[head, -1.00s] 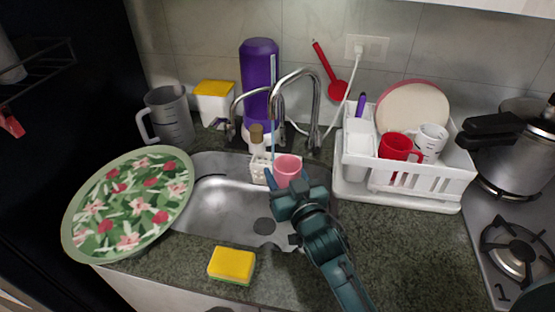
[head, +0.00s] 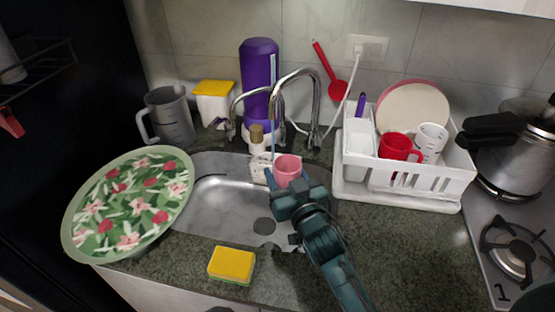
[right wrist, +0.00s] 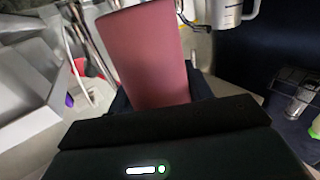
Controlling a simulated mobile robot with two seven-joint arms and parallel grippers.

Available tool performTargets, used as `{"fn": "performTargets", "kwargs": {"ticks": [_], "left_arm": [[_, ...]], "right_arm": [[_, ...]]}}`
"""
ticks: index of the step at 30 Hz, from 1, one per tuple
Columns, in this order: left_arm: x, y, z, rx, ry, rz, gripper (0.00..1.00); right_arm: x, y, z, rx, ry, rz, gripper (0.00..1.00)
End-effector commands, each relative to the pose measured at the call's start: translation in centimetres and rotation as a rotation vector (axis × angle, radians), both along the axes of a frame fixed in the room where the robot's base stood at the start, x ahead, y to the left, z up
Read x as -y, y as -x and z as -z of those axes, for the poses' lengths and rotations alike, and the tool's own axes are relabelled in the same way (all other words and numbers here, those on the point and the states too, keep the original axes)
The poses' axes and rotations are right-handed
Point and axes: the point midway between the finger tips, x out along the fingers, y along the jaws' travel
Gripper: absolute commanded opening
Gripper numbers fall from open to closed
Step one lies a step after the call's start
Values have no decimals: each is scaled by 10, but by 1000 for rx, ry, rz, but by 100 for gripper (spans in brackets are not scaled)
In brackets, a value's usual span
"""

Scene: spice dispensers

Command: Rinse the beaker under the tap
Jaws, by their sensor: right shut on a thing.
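The pink beaker (head: 288,166) is held over the right part of the sink, with its rim near the tap's outlet side. My right gripper (head: 287,186) is shut on it. In the right wrist view the beaker (right wrist: 145,55) fills the space between the fingers. The curved metal tap (head: 298,76) stands behind the sink. A thin blue stream (head: 272,138) comes down from its spout close to the beaker's left rim; I cannot tell whether it enters the beaker. The beaker's inside is mostly hidden. My left gripper is not in view.
The metal sink (head: 215,215) has free room at left. A floral plate (head: 130,205) overlaps its left edge. A yellow sponge (head: 232,264) lies in front. A white dish rack (head: 410,190) stands right, a purple bottle (head: 258,75) and grey jug (head: 170,117) behind.

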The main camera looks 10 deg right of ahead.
Motion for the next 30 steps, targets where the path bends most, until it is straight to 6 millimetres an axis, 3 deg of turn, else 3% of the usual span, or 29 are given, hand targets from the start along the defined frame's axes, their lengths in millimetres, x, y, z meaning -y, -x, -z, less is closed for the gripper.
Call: {"fn": "performTargets", "kwargs": {"ticks": [5, 22, 30], "left_arm": [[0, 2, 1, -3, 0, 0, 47], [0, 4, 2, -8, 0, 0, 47], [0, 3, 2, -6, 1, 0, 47]], "right_arm": [[0, 2, -2, 1, 0, 0, 28], [3, 43, -34, 1, 0, 0, 28], [4, 50, -41, 1, 0, 0, 28]]}}
